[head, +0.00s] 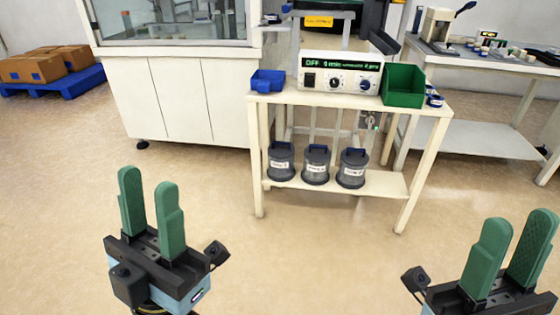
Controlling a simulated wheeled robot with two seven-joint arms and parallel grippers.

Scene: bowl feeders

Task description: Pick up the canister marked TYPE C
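Three similar dark grey canisters with blue handles and white labels stand in a row on the lower shelf of a small bench: a left one (281,162), a middle one (316,165) and a right one (353,168). The label print is too small to tell which is marked TYPE C. My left gripper (148,200) is open and empty, in front of the bench and to its left. My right gripper (515,248) is open and empty at the lower right. Both are apart from the canisters.
The bench (410,186) carries a blue bin (267,80), a control box (340,73) and a green bin (403,86) on top. Its front legs flank the shelf. A white cabinet (185,98) stands behind left, another table (480,138) at right. The floor in front is clear.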

